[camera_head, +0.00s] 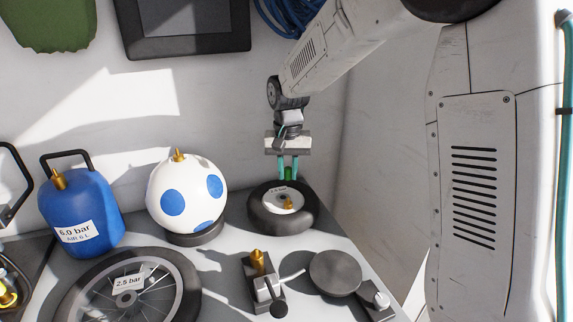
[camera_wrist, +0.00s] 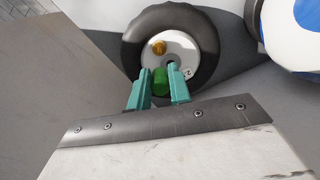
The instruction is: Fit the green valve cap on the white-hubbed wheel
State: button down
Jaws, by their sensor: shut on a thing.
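The wheel (camera_head: 257,212) has a black tyre and a white hub and lies flat on the bench; it also shows in the wrist view (camera_wrist: 133,47). A brass valve stem (camera_head: 289,204) stands up from the hub, and it also shows in the wrist view (camera_wrist: 159,47). My gripper (camera_head: 288,176) points down over the far side of the wheel. Its teal fingers are shut on the green valve cap (camera_wrist: 161,82), which also shows between them in the head view (camera_head: 289,173). The cap is apart from the brass stem.
A white ball with blue spots (camera_head: 187,190) stands left of the wheel. A blue air tank (camera_head: 80,212) and a spoked wheel (camera_head: 165,268) are farther left. A brass-topped fitting (camera_head: 259,268) and a dark round disc (camera_head: 335,272) stand in front of the wheel.

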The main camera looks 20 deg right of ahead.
send_over(288, 204)
jog(key=shift+f, duration=2.7)
jog(key=shift+a+f, duration=0.1)
jog(key=shift+f, duration=1.15)
dwell(0.7)
jog(key=c, duration=0.7)
grip_release()
jog(key=shift+r, duration=4.5)
